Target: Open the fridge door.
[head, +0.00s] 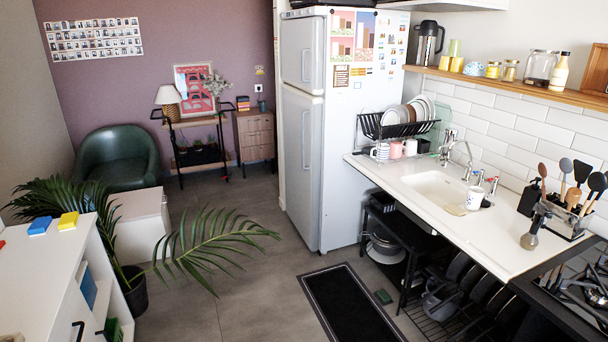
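The fridge (345,160) is tall and white and stands at the back centre, left of the sink counter. Its front faces left and has a small upper door (300,52) and a tall lower door (299,165), which both look closed. Narrow vertical handles seem to run along the doors, but they are too small to make out well. Magnets and pictures cover the upper part of its right side. My gripper is not in view.
A dark mat (349,305) lies on the floor before the counter (430,205). A potted palm (135,285) spreads fronds over the floor at the left, beside a white cabinet (50,270). A green armchair (116,160) stands behind.

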